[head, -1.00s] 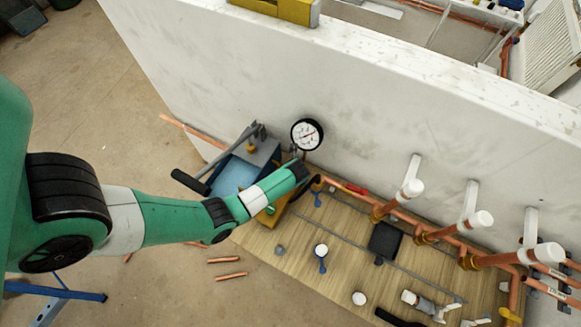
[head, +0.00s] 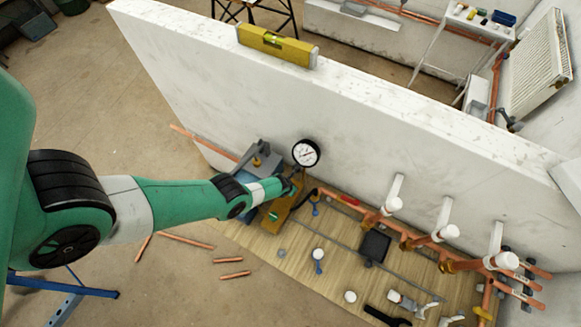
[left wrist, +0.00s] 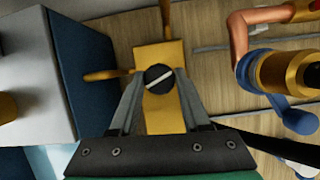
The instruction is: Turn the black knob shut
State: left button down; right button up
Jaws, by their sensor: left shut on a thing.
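The black knob (left wrist: 159,77) with a white line across its face sits on a brass block (left wrist: 165,115) in the left wrist view. The white line slants up to the right. My left gripper (left wrist: 160,83) has one finger on each side of the knob and is shut on it. In the head view my left gripper (head: 291,183) is at the pump, just below the round pressure gauge (head: 305,153), and hides the knob there. The gauge's white face is visible, but its reading is too small to tell. My right gripper is not in view.
The grey and blue pump box (head: 262,155) stands against the white wall (head: 340,95). Copper pipes with white-capped stubs (head: 446,232) run to the right. A black square (head: 374,246) and small fittings lie on the wooden board. A yellow level (head: 277,45) rests on the wall top.

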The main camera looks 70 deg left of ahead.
pick_arm(q)
jog(key=shift+r, duration=0.1)
dwell(0.4)
jog(key=shift+c, duration=1.8)
grip_release()
